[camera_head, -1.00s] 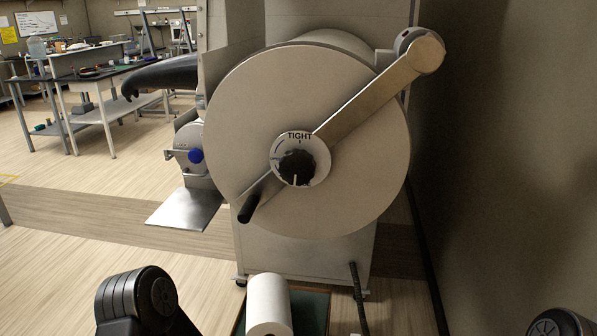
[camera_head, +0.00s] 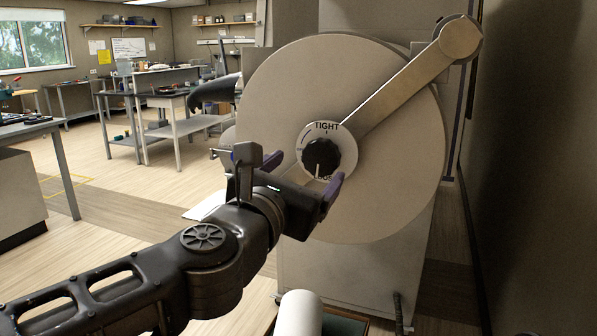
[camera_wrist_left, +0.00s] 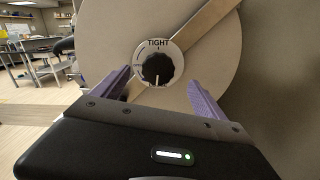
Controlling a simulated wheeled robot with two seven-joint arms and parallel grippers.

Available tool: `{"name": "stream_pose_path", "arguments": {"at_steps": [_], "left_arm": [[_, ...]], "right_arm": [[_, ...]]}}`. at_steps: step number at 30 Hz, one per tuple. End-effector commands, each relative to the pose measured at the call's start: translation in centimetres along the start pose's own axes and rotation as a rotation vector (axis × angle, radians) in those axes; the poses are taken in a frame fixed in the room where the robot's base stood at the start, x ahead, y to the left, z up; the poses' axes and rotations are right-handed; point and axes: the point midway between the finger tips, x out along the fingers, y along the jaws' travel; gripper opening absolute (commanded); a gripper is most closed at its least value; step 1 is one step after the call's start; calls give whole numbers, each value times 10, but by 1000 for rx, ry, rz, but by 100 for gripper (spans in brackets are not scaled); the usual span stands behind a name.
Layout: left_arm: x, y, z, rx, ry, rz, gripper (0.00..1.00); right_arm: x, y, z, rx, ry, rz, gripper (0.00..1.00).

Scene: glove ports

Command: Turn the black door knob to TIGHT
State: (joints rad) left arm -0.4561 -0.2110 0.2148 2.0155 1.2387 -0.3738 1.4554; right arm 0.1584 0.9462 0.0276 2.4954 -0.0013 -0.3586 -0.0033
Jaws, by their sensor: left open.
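The black knob (camera_head: 321,156) sits at the centre of the round door (camera_head: 275,100), on a white dial plate with TIGHT printed at its top. The knob also shows in the left wrist view (camera_wrist_left: 157,68). Its white pointer line points down, away from TIGHT. My left gripper (camera_head: 302,175) is open and empty in front of the door, just below and left of the knob in the head view. In the left wrist view its purple fingers (camera_wrist_left: 160,83) stand apart, with the knob showing between and beyond them. My right gripper is out of view.
A long bar (camera_head: 400,85) crosses the door from the upper right hinge; its lower end is hidden behind my gripper. A wall (camera_head: 535,150) stands close on the right. A white roll (camera_head: 299,315) is below. Workbenches stand at the back left; open floor lies left.

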Motion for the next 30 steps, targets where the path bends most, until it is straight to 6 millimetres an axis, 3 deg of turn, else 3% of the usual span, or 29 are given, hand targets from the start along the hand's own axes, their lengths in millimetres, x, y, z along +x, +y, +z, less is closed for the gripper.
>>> {"name": "stream_pose_path", "arguments": {"at_steps": [3, 6, 19, 30], "left_arm": [[1, 0, -4, -213, 19, 2, 83], [1, 1, -4, -272, 19, 3, 83], [6, 1, -6, -277, 22, 3, 83], [57, 0, -8, -275, 23, 2, 83]], "right_arm": [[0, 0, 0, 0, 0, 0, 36], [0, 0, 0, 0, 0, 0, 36], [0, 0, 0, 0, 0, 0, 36], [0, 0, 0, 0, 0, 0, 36]]}}
